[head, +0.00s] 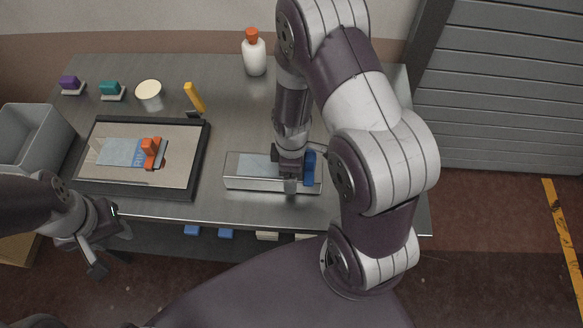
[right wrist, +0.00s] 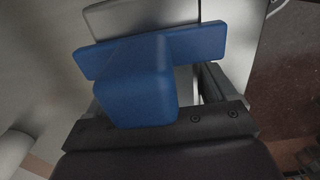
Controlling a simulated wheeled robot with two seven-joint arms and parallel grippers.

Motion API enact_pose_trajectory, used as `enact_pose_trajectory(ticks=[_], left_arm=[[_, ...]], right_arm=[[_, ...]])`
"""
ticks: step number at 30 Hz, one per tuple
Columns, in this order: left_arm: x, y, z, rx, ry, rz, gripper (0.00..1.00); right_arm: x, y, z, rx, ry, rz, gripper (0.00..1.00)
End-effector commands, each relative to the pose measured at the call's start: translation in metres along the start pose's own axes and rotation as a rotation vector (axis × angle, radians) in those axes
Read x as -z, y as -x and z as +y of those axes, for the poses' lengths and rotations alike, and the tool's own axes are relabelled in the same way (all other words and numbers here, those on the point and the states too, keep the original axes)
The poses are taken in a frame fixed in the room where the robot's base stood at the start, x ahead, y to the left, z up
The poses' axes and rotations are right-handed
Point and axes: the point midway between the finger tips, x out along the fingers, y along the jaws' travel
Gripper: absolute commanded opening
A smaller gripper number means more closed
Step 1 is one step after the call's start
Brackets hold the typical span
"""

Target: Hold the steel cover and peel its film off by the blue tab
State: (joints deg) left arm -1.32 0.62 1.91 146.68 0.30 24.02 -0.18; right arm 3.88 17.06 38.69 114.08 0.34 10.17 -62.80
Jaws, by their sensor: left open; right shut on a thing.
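The steel cover (head: 250,172) is a long, low box with a shiny front, lying near the front middle of the table. A paler panel covers its top; I cannot tell clearly where the film's edge lies. The blue tab (head: 311,168) is at the cover's right end and shows as a thick block with a crossbar in the right wrist view (right wrist: 150,58). My right gripper (head: 290,180) is over the cover's right part, shut on the blue tab; its fingers are partly hidden. My left gripper (head: 112,246) is open and empty, off the table's front left edge.
A dark-framed tray (head: 203,150) with a blue-grey sheet and an orange piece (head: 152,152) lies left of the cover. A grey bin (head: 35,135) stands farther left. A white bottle (head: 254,55), yellow piece (head: 195,97) and round pot (head: 149,94) stand behind.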

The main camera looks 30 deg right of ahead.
Motion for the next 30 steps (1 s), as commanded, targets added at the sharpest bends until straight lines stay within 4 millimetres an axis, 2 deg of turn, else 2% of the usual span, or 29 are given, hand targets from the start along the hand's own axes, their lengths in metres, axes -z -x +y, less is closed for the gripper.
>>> enact_pose_trajectory(ticks=[17, 18, 19, 20, 30], left_arm=[[-0.0004, -0.0034, 0.0000, 0.000, 0.000, 0.000, 0.43], [-0.0004, -0.0035, 0.0000, 0.000, 0.000, 0.000, 0.43], [-0.0004, -0.0033, 0.0000, 0.000, 0.000, 0.000, 0.43], [-0.0003, -0.0032, 0.0000, 0.000, 0.000, 0.000, 0.43], [-0.0003, -0.0032, 0.0000, 0.000, 0.000, 0.000, 0.43]], right_arm=[[0.0002, -0.0054, 0.0003, -0.001, 0.000, 0.000, 0.45], [-0.0001, -0.0059, -0.0001, 0.001, 0.000, 0.000, 0.88], [-0.0001, -0.0056, -0.0001, 0.001, 0.000, 0.000, 0.97], [-0.0001, -0.0056, -0.0001, 0.001, 0.000, 0.000, 1.00], [-0.0001, -0.0055, -0.0001, 0.000, 0.000, 0.000, 1.00]])
